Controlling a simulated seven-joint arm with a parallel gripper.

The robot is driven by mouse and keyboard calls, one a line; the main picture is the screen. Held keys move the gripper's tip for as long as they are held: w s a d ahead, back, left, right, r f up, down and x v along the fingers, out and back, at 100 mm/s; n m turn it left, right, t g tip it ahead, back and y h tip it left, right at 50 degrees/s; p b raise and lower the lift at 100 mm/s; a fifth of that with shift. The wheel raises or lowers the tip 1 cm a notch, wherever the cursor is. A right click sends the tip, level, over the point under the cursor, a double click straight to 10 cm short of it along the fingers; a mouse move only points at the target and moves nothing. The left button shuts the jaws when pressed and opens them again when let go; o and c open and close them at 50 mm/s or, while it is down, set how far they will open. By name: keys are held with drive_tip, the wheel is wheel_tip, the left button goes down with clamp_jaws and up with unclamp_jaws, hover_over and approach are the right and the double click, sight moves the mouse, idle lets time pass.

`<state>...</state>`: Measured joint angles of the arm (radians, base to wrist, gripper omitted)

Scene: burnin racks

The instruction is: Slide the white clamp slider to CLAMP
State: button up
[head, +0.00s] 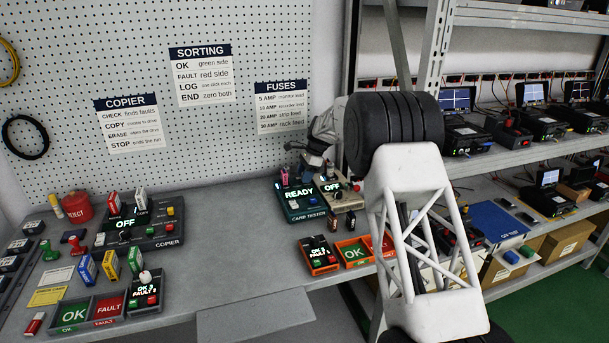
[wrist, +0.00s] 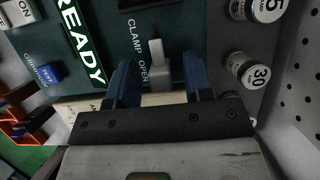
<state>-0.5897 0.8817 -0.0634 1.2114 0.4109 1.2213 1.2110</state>
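The card tester (head: 308,214) is a dark green box on the bench with a lit READY display, which also shows in the wrist view (wrist: 80,42). The white clamp slider (wrist: 156,50) stands on its dark panel in the wrist view, beside the CLAMP and OPEN lettering. Its grey lower part is next to OPEN; its exact setting is hard to tell. My gripper (wrist: 160,75) is open, with one blue finger on each side of the slider and a visible gap to both.
Two round fuse knobs marked 5 (wrist: 262,8) and 30 (wrist: 250,70) stand right of the slider. A blue TEST button (wrist: 48,73) is at left. A beige unit reading OFF (head: 345,197) adjoins the tester. An orange-edged sorting tray (head: 353,252) lies in front.

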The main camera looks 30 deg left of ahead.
sight(295, 183)
clamp_jaws()
drive_tip(key=shift+s+a, duration=1.4)
drive_tip(key=shift+o, duration=0.2)
unclamp_jaws()
drive_tip(key=shift+v, duration=3.95)
drive_tip(key=shift+d, duration=0.1)
